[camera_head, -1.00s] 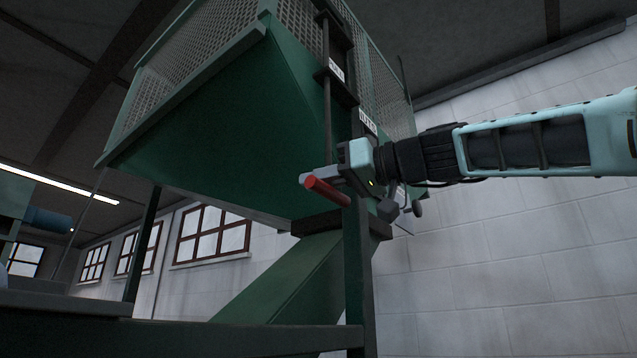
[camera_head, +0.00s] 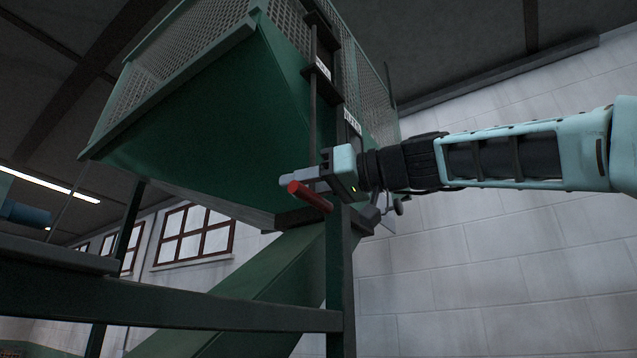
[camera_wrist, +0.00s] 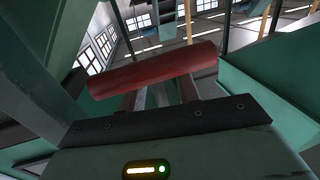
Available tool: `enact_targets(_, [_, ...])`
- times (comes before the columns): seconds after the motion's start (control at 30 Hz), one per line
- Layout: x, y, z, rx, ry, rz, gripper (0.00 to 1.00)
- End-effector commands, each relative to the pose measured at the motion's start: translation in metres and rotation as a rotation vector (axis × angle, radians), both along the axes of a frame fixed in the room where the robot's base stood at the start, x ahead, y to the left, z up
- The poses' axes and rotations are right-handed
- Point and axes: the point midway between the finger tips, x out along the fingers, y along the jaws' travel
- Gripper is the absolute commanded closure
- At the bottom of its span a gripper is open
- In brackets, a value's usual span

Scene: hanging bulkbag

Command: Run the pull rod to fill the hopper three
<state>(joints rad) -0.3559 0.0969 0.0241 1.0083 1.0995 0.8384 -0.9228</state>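The green hopper (camera_head: 215,115) with mesh sides fills the upper left of the head view. A red cylindrical bar (camera_head: 309,196), probably the pull rod's handle, sits at its lower front corner by a dark upright post. My gripper (camera_head: 292,182) reaches in from the right and overlaps this bar. In the wrist view the red bar (camera_wrist: 153,69) lies tilted across the ends of my fingers and hides their tips. The fingers (camera_wrist: 159,96) stand apart, with a gap between them. I cannot tell whether they touch the bar. The hopper labels are too small to read.
A green chute (camera_head: 265,285) slopes down left below the hopper. A dark horizontal beam (camera_head: 170,307) and an upright post (camera_head: 340,280) stand in front of it. A white block wall (camera_head: 500,260) is behind on the right, with free room before it.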

Motion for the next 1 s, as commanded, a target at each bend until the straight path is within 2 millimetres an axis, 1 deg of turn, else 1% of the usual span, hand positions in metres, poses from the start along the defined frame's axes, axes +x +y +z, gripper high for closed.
enact_targets(0.17, [-0.001,-0.003,-0.001,0.001,0.000,-0.001,0.68])
enact_targets(0.27, [-0.005,-0.012,-0.002,0.001,-0.002,-0.002,0.68])
enact_targets(0.37, [-0.013,-0.028,-0.004,0.001,-0.002,-0.004,0.68])
enact_targets(0.8, [-0.059,-0.119,-0.003,0.000,-0.001,-0.005,0.68])
enact_targets(0.9, [-0.067,-0.134,-0.003,0.000,-0.002,-0.005,0.68])
enact_targets(1.0, [-0.073,-0.146,-0.001,0.000,-0.001,-0.003,0.68])
